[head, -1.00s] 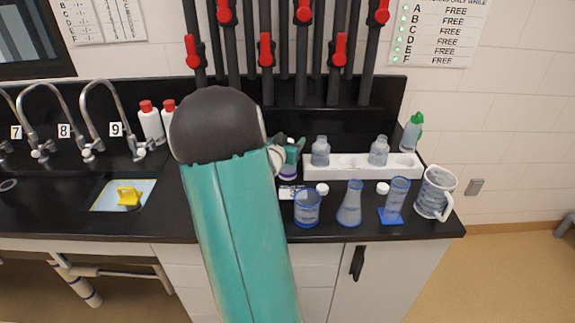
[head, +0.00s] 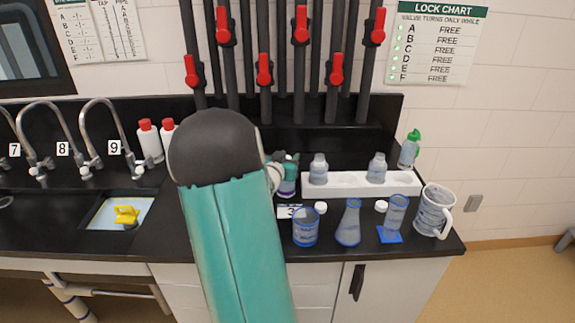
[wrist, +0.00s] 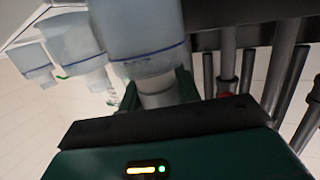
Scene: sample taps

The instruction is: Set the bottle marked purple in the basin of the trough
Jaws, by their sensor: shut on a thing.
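The bottle with a purple band (head: 287,188) stands upright at the left end of the white rack, partly hidden by my gripper and arm. My gripper (head: 285,168) is shut on its top. In the wrist view the bottle (wrist: 140,30) shows large and pale with a blue-purple line, and my gripper (wrist: 157,92) closes around its neck. Whether the base is clear of the counter, I cannot tell. The trough (head: 95,238) is sunk into the black counter at the left, under taps 7, 8 and 9. A yellow object (head: 126,214) sits in its pale bottom.
The white rack (head: 345,190) holds two clear bottles. In front stand a beaker (head: 305,228), a flask (head: 348,225), a cylinder (head: 395,215) and a jug (head: 434,210). White red-capped bottles (head: 150,140) stand by tap 9 (head: 112,125). Red-handled valves hang above.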

